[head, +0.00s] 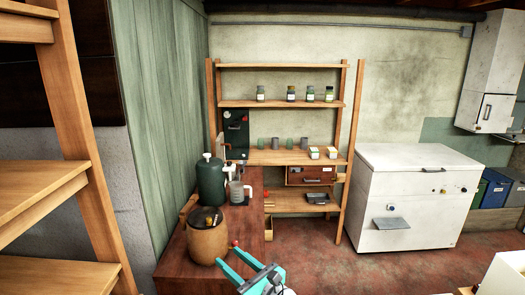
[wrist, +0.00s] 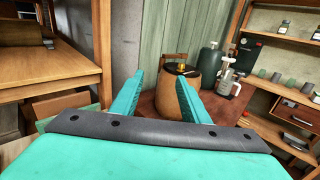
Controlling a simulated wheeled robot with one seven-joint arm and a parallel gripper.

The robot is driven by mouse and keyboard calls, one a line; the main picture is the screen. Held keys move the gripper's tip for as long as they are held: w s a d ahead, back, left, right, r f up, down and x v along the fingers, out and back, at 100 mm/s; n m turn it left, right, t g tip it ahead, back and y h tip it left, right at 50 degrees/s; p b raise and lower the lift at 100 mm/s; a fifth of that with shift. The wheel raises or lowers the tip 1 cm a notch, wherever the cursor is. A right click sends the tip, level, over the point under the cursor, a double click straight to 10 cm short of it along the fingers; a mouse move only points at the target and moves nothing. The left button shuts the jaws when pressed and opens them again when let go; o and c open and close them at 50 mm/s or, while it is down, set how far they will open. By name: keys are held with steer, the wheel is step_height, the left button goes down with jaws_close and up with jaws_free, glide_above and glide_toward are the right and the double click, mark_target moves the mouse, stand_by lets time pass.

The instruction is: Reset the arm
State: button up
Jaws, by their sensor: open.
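My gripper (head: 240,266) is low in the head view, with its two teal fingers pointing up and to the left, near the front edge of the wooden counter. In the wrist view the fingers of my gripper (wrist: 165,92) are spread apart with nothing between their tips. A round wooden barrel-like container (head: 208,240) stands on the counter just beyond the fingers, and it also shows past them in the wrist view (wrist: 180,97). My gripper appears empty.
A dark green jug (head: 211,180) and a grey pitcher (head: 236,193) stand on the counter (head: 178,262). Wooden shelves (head: 280,103) with jars are behind. A white chest freezer (head: 415,190) is at right. A wooden rack (head: 80,140) is close on the left. Red floor (head: 310,250) is open in front of the freezer.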

steer(key=s+a+m+t+y, duration=0.1)
steer(key=s+a+m+t, duration=0.25)
steer(key=s+m, duration=0.5)
steer(key=s+a+m+t, duration=0.2)
steer(key=s+m+t, duration=0.3)
steer(key=s+m, duration=0.35)
steer(key=s+d+f+m+g+h, duration=0.2)
steer(key=s+d+f+m+h, duration=0.2)
steer(key=s+m, duration=0.5)
steer(key=s+d+f+m+g+h, duration=0.2)
steer(key=s+d+f+m+h, duration=0.3)
steer(key=s+f+m, duration=0.4)
steer(key=s+d+f+m+g+h, duration=0.2)
steer(key=s+d+f+m+h, duration=0.2)
steer(key=s+m, duration=0.6)
steer(key=s+d+f, duration=0.1)
steer(key=s+f, duration=0.1)
steer(key=s, duration=0.1)
steer(key=shift+s+f+h, duration=0.25)
steer(key=shift+f+h, duration=0.1)
steer(key=shift+h, duration=0.05)
steer(key=shift+a, duration=0.1)
